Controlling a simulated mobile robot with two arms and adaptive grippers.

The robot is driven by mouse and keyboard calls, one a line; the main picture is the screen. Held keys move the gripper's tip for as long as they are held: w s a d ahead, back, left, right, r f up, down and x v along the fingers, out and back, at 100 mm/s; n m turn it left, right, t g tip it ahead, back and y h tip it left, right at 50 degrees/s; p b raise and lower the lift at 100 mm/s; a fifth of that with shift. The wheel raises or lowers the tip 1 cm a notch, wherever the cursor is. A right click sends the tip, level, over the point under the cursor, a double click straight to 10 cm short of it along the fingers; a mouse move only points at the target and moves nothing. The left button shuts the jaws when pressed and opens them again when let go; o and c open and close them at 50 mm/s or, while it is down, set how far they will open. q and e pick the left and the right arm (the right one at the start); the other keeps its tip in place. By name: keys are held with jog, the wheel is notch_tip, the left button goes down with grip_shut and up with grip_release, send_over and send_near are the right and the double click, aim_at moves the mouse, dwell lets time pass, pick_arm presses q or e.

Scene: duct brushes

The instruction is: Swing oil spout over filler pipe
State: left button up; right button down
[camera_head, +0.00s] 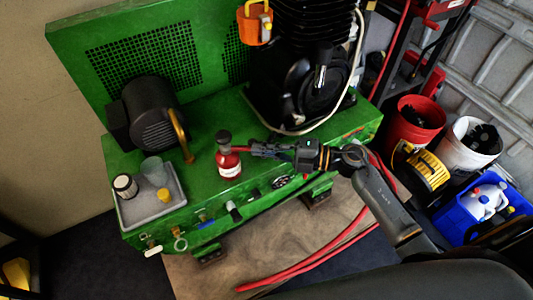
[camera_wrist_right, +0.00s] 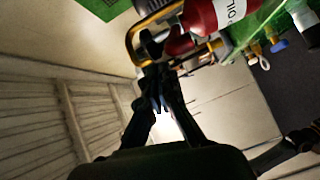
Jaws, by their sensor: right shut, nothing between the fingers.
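A red oil bottle (camera_head: 228,162) with a dark cap and white label stands on the green machine deck. A short red spout (camera_head: 241,149) extends from its upper part to the right, toward my right gripper. The brass-coloured filler pipe (camera_head: 182,135) rises left of the bottle, beside the dark motor; the spout is not over it. My right gripper (camera_head: 254,148) is shut and empty, its tips close to the spout's end; contact is unclear. The right wrist view shows the gripper (camera_wrist_right: 154,62) in front of the red bottle (camera_wrist_right: 207,14) and yellowish pipe (camera_wrist_right: 134,42). My left gripper is out of view.
A grey tray (camera_head: 143,210) with a jar, a cup and a yellow cap sits left of the bottle. A dark motor (camera_head: 152,115) stands behind the pipe. A large black compressor (camera_head: 310,80) stands behind my right gripper. Small fittings line the front edge.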

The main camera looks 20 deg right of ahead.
dwell(0.4)
jog(key=shift+w+d+f+n+g+b, duration=0.1)
jog(key=shift+w+d+n+g+b, duration=0.1)
jog(key=shift+w+n+g+b, duration=0.35)
jog(key=shift+s+y+b, duration=0.15)
jog(key=shift+y+b, duration=0.15)
jog(key=shift+w+d+n+g+y+b, duration=0.15)
jog(key=shift+w+d+n+g+b, duration=0.25)
jog(key=shift+w+b, duration=0.65)
jog(key=shift+w+d+n+g+y+b, duration=0.25)
jog(key=shift+w+g+b, duration=0.25)
jog(key=shift+w+b, duration=0.5)
jog(key=shift+w+d+n+g+y+b, duration=0.1)
jog(key=shift+w+d+n+g+b, duration=0.3)
jog(key=shift+w+b, duration=0.6)
jog(key=shift+s, duration=0.2)
jog(key=shift+s+g, duration=0.1)
jog(key=shift+g, duration=0.15)
